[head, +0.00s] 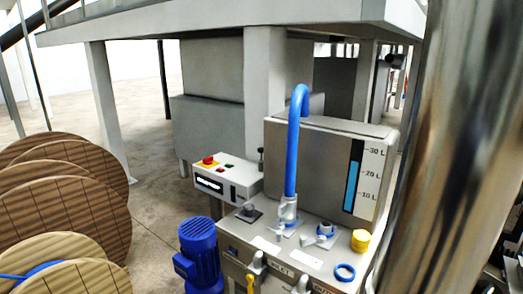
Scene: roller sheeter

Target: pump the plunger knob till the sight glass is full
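The sight glass (353,178) is a dark upright strip on the front of a grey metal tank (315,160). Blue liquid fills its lower part to between the 20 L and 30 L marks, with a dark stretch above. A small dark knob on a short stem (261,154) stands left of the tank. A grey round knob on a dark square plate (249,210) sits on the bench top before the tank. I cannot tell which one is the plunger knob. Neither of my grippers is in view.
A blue hose (292,150) arches from a bench fitting toward the tank. A control box (227,178) with a red button, a blue motor (199,255), a yellow cap (361,240) and a blue ring (345,272) are nearby.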

